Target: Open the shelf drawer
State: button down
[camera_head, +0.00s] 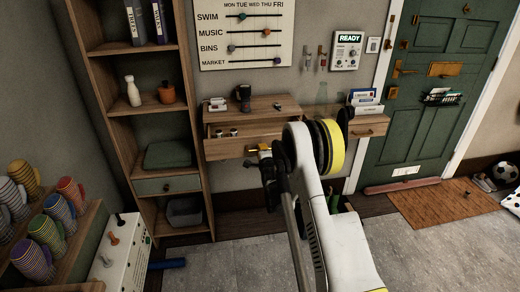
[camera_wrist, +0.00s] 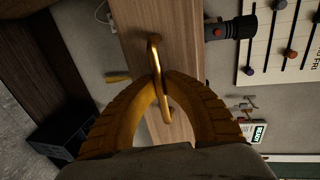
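The wooden wall shelf (camera_head: 270,104) has a wide drawer (camera_head: 225,150) that stands pulled out, with small items (camera_head: 227,132) showing inside. My gripper (camera_head: 262,152) is at this drawer's front, partly hidden by my arm in the head view. In the wrist view, the brass bar handle (camera_wrist: 154,52) crosses in front of the wooden drawer front (camera_wrist: 135,35). The yellow fingertips of my gripper (camera_wrist: 162,80) come together on either side of the handle and appear closed on it.
A tall shelf unit (camera_head: 197,150) stands close on the left, with a closed grey-green drawer (camera_head: 168,185). A dark torch (camera_head: 244,93) stands on the wall shelf. A smaller closed drawer (camera_head: 370,130) is to the right. The grey floor (camera_head: 220,255) in front is mostly clear.

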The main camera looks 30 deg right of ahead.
jog(key=shift+w+d, duration=0.1)
jog(key=shift+w, duration=0.25)
jog(key=c, duration=1.5)
grip_release()
jog(key=v, duration=1.2)
